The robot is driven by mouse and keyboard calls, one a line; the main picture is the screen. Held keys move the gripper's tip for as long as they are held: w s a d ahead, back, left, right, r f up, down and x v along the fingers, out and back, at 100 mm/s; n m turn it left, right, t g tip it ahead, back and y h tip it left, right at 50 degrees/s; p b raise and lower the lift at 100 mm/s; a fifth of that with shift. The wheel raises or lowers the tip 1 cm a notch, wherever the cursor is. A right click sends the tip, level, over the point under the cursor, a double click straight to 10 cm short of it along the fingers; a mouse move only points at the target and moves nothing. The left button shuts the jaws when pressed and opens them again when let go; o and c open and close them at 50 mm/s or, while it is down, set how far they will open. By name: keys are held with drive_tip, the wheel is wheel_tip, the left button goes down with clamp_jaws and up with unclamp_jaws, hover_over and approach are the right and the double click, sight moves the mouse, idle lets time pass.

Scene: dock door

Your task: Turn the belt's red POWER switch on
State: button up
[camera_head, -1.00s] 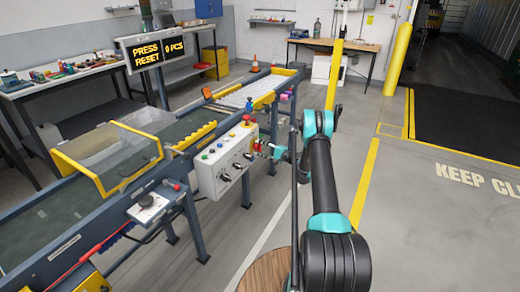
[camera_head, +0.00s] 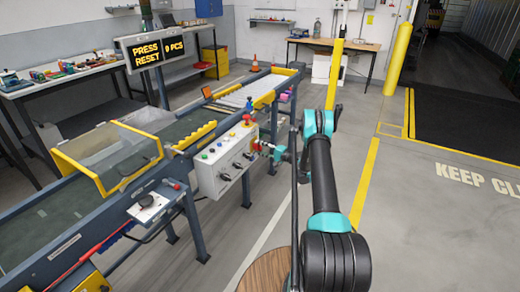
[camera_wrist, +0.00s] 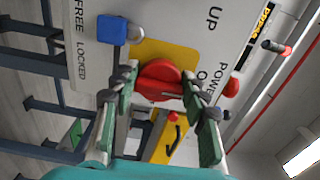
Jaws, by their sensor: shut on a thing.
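The red POWER switch (camera_wrist: 160,80) is a round rotary knob on a yellow plate (camera_wrist: 182,55) on the belt's control box. "POWER" lettering is beside it in the wrist view. My gripper (camera_wrist: 165,90) has one finger on each side of the red knob and is shut on it. In the head view my gripper (camera_head: 276,152) is at the right end of the grey control box (camera_head: 212,172), and the switch there is small and mostly hidden by the fingers. The lettering at the knob's setting is partly covered, so its position cannot be read.
A blue padlock (camera_wrist: 112,29) is close beside the yellow plate. Another red knob (camera_wrist: 232,88) is near the other finger. The display (camera_head: 154,52) reads "PRESS RESET" and "0 PCS". Open floor lies right of my arm, with a yellow post (camera_head: 398,58) farther back.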

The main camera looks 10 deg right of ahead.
drive_tip(key=o, duration=1.2)
drive_tip(key=v, duration=1.2)
